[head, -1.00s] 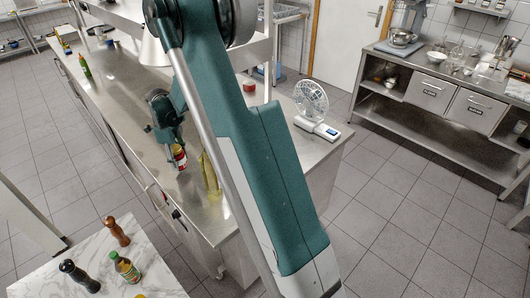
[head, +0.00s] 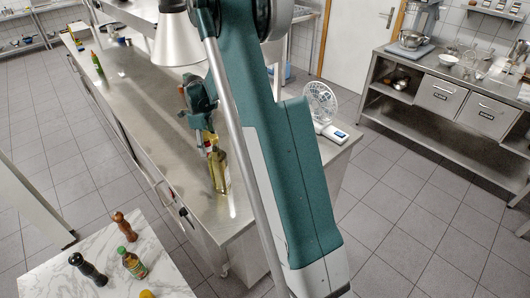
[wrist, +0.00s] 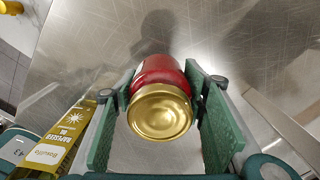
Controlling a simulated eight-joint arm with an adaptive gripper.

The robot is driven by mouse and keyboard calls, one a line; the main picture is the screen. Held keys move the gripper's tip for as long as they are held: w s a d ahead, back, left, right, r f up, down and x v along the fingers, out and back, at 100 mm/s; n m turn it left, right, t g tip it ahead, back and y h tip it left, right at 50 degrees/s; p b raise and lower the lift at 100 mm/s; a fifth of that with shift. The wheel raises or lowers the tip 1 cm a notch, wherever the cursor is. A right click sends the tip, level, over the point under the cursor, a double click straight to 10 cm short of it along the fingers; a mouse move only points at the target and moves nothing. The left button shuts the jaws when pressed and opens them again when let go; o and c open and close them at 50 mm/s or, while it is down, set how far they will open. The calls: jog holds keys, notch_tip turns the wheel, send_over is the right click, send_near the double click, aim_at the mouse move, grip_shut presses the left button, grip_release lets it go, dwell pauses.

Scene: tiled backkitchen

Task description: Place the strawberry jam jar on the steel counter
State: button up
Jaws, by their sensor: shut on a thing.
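The jam jar, red with a gold lid (wrist: 160,112), is between the two green fingers of my gripper (wrist: 165,98) in the wrist view, its lid facing the camera. The fingers press on both sides of it. No label naming the flavour is readable. In the head view my gripper (head: 208,140) is over the steel counter (head: 150,110), with only a little red of the jar showing. The counter's bare surface fills the wrist view behind the jar (wrist: 240,40). I cannot tell whether the jar touches it.
A white fan (head: 320,105) stands farther right on the counter. A marble table (head: 95,245) with mills and a bottle is at the lower left.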

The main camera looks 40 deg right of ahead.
jog(key=shift+f, duration=2.5)
jog(key=shift+f, duration=0.15)
jog(key=o, duration=1.2)
jog(key=shift+r, duration=2.95)
